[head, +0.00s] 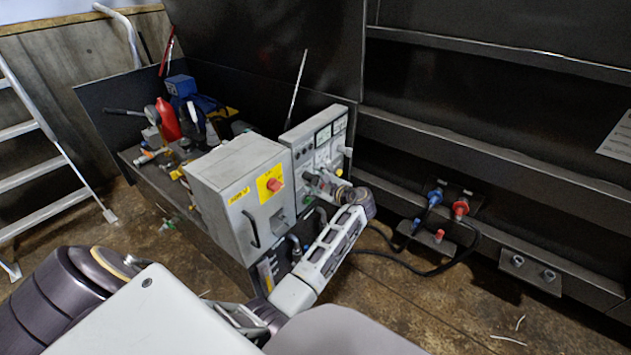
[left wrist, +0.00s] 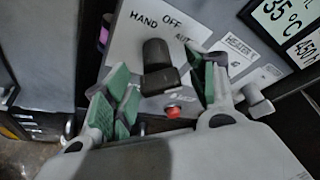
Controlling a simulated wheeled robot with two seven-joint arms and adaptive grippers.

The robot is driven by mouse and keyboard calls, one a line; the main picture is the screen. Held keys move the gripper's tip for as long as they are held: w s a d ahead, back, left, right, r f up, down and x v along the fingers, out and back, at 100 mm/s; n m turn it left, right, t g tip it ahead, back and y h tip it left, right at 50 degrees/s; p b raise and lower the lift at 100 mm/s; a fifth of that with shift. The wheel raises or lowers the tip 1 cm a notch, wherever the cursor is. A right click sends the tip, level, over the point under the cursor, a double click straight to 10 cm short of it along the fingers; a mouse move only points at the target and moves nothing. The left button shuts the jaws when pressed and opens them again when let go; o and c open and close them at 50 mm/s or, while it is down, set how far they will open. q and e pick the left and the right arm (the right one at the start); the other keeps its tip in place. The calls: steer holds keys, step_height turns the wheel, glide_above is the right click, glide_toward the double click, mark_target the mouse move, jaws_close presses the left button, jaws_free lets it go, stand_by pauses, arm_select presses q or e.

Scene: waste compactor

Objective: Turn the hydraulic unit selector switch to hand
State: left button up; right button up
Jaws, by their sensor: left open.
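The selector switch (left wrist: 158,66) is a black knob on a pale label plate marked HAND, OFF and AUT in the left wrist view. Its handle runs roughly up and down in that picture; I cannot tell for sure which mark it points at. My left gripper (left wrist: 160,82) is open, with green-padded fingers on both sides of the knob and no clear contact. In the head view my left gripper (head: 325,185) is at the front of the grey control panel (head: 303,140), hiding the switch. My right gripper is not in view.
A red button (left wrist: 174,111) sits just below the knob, and a HEATER label (left wrist: 240,47) is to its right. A grey cabinet with a red-yellow switch (head: 270,185) stands left of the panel. Cables and connectors (head: 460,208) lie at the right. A ladder (head: 40,150) stands far left.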

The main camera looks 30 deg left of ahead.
arm_select(q)
steer(key=c, duration=1)
steer(key=shift+c, duration=0.2)
